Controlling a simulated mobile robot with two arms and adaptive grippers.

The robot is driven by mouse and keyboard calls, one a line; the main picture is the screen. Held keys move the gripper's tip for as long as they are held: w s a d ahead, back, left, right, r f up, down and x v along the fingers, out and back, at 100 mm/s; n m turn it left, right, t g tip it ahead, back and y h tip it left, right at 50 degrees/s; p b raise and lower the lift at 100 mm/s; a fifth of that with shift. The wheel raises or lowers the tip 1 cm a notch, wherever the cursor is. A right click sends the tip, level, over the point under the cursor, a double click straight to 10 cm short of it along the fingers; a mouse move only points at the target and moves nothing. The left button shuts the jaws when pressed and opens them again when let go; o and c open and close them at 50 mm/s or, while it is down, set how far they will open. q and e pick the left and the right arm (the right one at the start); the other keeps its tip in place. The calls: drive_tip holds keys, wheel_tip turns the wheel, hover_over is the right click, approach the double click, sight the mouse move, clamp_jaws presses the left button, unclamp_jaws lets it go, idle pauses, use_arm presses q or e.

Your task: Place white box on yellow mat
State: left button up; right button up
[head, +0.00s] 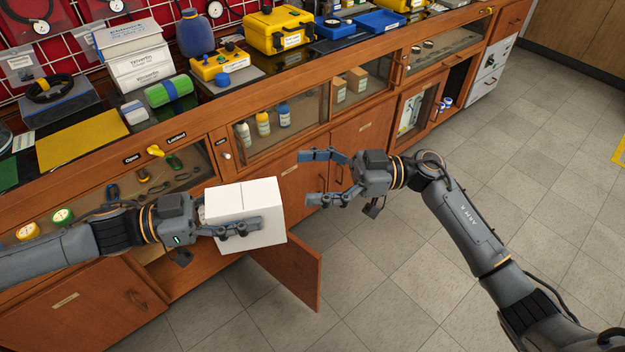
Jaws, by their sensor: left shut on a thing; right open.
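The white box (262,198) is held in the air in front of the cabinet, below the level of the bench top. My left gripper (245,218) is shut on it, with a finger across its near side. Its far-side finger is mostly hidden by the box. The yellow mat (82,138) lies flat on the bench top at the left, up and to the left of the box, and looks bare. My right gripper (312,177) is open and empty, to the right of the box with a gap between them.
A green roll (168,91), white boxes (135,55) and a coiled black cable (50,88) stand near the mat. A yellow knob (155,151) sits on the cabinet front. An open cabinet door (290,270) sticks out below the white box.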

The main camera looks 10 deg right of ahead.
sight(240, 196)
drive_tip(key=shift+n+g+h, duration=0.6)
drive_tip(key=shift+n+g, duration=0.1)
drive_tip(key=shift+g, duration=0.2)
drive_tip(key=s+a, duration=0.1)
drive_tip(key=a, duration=0.3)
drive_tip(key=s+a, duration=0.1)
drive_tip(key=a, duration=0.3)
drive_tip(key=s+a+r, duration=0.1)
drive_tip(key=a, duration=0.3)
drive_tip(key=shift+s+a, duration=0.1)
drive_tip(key=shift+s, duration=0.25)
drive_tip(key=c, duration=1.3)
use_arm(q)
drive_tip(key=o, duration=1.4)
use_arm(e)
drive_tip(key=shift+r, duration=0.1)
use_arm(q)
drive_tip(key=shift+o, duration=0.2)
drive_tip(key=shift+a, duration=0.1)
